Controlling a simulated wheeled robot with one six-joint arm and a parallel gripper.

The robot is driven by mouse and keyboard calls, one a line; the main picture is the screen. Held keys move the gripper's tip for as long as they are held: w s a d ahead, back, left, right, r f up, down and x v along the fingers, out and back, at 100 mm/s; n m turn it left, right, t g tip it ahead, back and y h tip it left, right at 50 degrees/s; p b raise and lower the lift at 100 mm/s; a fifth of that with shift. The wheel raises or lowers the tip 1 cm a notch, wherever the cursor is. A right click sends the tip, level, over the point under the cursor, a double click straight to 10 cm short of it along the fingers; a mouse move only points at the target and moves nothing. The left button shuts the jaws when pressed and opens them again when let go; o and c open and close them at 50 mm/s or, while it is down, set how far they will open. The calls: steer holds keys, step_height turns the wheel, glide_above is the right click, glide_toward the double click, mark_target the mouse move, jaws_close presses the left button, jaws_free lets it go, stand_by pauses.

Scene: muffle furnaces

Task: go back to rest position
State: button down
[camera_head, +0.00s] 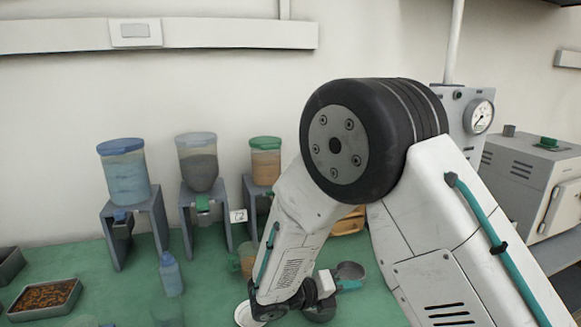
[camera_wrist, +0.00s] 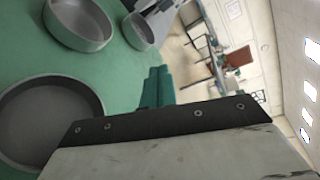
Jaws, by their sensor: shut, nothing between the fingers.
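My gripper (camera_wrist: 157,88) shows in the wrist view as two teal fingers pressed together, shut and empty, over the green bench. In the head view my arm folds down from a large black joint. Its lower end sits low over the bench, and my fingers are hard to make out there.
Grey round dishes (camera_wrist: 50,115) (camera_wrist: 80,24) (camera_wrist: 138,31) stand on the green bench (camera_head: 225,285). Hoppers on stands (camera_head: 125,178) (camera_head: 198,162) (camera_head: 266,160), a blue bottle (camera_head: 170,274) and a granule tray (camera_head: 45,299) are at left. A grey furnace (camera_head: 518,181) stands at right.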

steer(key=s+d+r+m+g+y, duration=0.1)
steer(key=s+d+r+m+y, duration=0.3)
steer(key=s+m, duration=0.5)
steer(key=s+d+r+m+g+y, duration=0.1)
steer(key=s+d+r+m+y, duration=0.3)
steer(key=s+r+m, duration=0.5)
steer(key=s+d+r+m+g+y, duration=0.2)
steer(key=s+d+r+m+y, duration=0.2)
steer(key=s+m, duration=0.6)
steer(key=shift+s+d+r+m+y, duration=0.25)
steer(key=shift+r+m+y, duration=1)
steer(key=shift+m, duration=2.45)
